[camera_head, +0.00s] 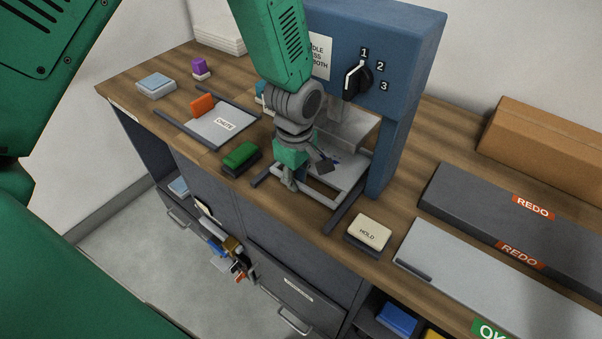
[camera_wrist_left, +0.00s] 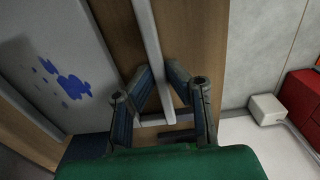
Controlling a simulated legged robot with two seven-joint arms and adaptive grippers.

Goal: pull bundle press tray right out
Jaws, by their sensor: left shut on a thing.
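The blue bundle press (camera_head: 410,60) stands on the wooden counter with a black dial marked 1, 2 and 3. Its light grey tray (camera_head: 347,174) lies low at the front, under the press head, with a pale front bar (camera_head: 325,199). Blue ink stains mark a grey plate (camera_wrist_left: 40,50) in the left wrist view. My left gripper (camera_head: 290,184) is at the tray's front, shut on the bar. In the left wrist view its fingers (camera_wrist_left: 174,85) stand on either side of the pale bar (camera_wrist_left: 152,45). My arm hides part of the press. My right gripper is not in view.
A cream HOLD pad (camera_head: 369,232) sits right of the tray and a green stamp (camera_head: 240,156) left of it. A grey plate (camera_head: 222,124) with an orange block lies further left. Dark REDO (camera_head: 470,205) and grey OK (camera_head: 440,275) boxes fill the right. Drawers (camera_head: 290,285) are below the counter edge.

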